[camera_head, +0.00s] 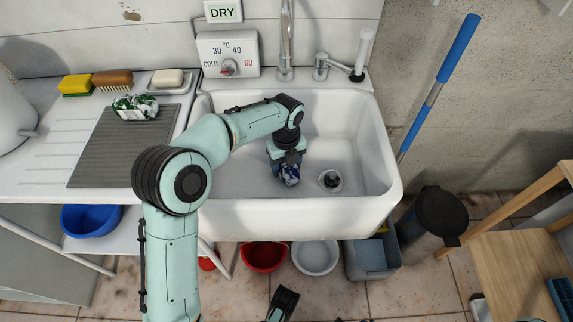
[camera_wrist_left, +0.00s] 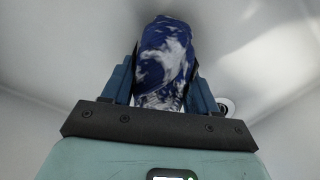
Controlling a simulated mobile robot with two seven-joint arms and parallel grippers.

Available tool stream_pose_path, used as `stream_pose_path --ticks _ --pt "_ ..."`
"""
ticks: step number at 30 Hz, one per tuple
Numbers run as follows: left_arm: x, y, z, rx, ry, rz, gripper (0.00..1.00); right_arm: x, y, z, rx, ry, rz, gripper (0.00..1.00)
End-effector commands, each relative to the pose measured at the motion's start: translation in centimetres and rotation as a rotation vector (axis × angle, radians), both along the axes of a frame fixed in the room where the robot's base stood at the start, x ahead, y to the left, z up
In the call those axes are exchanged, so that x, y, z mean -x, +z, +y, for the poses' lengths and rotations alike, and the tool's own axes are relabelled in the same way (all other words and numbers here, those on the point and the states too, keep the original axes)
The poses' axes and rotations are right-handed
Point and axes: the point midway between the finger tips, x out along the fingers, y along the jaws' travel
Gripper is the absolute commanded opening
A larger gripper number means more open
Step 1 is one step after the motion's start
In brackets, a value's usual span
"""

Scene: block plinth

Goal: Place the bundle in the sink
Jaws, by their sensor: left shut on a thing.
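A blue and white bundle (camera_head: 289,175) is low inside the white sink (camera_head: 240,218), left of the drain. My left gripper (camera_head: 286,162) reaches down into the basin and is shut on it. In the left wrist view the bundle (camera_wrist_left: 165,60) sits between the two fingers of the left gripper (camera_wrist_left: 163,85). I cannot tell whether it touches the sink floor. A green and white bundle (camera_head: 135,107) lies on the grey ribbed mat (camera_head: 115,155) on the left drainboard. My right gripper (camera_head: 283,302) shows small at the bottom edge, below the sink; its jaws are unclear.
The tap (camera_head: 286,45) rises at the sink's back. A yellow sponge (camera_head: 75,86), a brush (camera_head: 112,79) and a soap dish (camera_head: 168,83) line the drainboard's back. A blue-handled pole (camera_head: 458,48) leans at the right. Basins, including a red one (camera_head: 263,257), sit below.

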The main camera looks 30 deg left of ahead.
Motion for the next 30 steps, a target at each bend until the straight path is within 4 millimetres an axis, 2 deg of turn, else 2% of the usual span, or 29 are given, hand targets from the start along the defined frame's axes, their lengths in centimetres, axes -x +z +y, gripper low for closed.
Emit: stream_pose_path --ticks 11,12,14,15,24,26,30 --pt "0.0 -0.4 0.0 0.0 0.001 -0.002 0.19 -0.1 -0.2 -0.1 0.002 -0.002 -0.003 0.43" --pt "0.0 -0.5 0.0 0.0 0.001 -0.001 0.62 -0.1 -0.2 -0.1 0.002 -0.002 -0.003 0.43" --pt "0.0 -0.5 0.0 0.0 0.001 -0.001 0.81 -0.1 -0.2 -0.1 0.002 -0.002 -0.003 0.43" --pt "0.0 -0.5 0.0 0.0 0.001 -0.001 0.84 -0.1 -0.1 -0.1 0.002 -0.002 -0.003 0.43" --pt "0.0 -0.2 0.0 0.0 0.001 -0.003 0.84 -0.1 -0.1 -0.1 0.002 -0.002 -0.002 0.43" --pt "0.0 0.3 0.0 0.0 0.001 -0.004 0.84 0.1 0.1 0.0 -0.001 0.001 0.002 0.43" --pt "0.0 2.7 0.0 0.0 0.001 -0.005 0.84 1.1 0.9 0.6 -0.015 0.011 0.03 0.43"
